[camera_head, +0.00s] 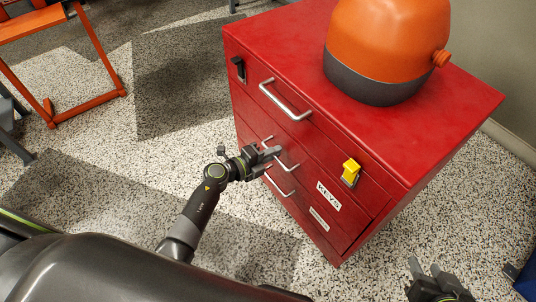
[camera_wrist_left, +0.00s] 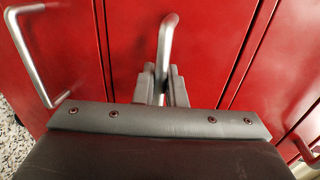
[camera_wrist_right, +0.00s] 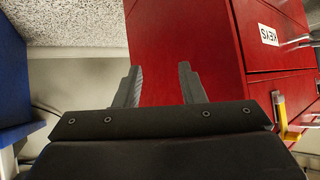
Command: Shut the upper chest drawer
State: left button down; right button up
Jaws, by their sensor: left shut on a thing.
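The red chest (camera_head: 262,52) stands at the centre right. Its upper drawer front carries a silver handle (camera_head: 285,100) and a yellow-handled latch (camera_head: 350,172). I see no clear gap around this front. Below are more drawers with silver handles. My left gripper (camera_head: 270,153) is at the handle below the upper one. In the left wrist view its fingers (camera_wrist_left: 161,86) are shut on a silver drawer handle (camera_wrist_left: 167,38), partly hidden by them. My right gripper (camera_head: 432,272) is open and empty, low at the right; its fingers (camera_wrist_right: 157,88) are spread in the right wrist view.
A big orange and grey rounded object (camera_head: 385,50) sits on the chest top. A black latch (camera_head: 239,69) is at the drawer's left end. An orange frame (camera_head: 85,50) stands at the far left. Speckled floor (camera_head: 170,130) left of the chest is open.

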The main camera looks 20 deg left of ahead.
pick_arm(q)
jog(key=c, duration=1.6)
grip_release()
jog(key=shift+a, duration=0.1)
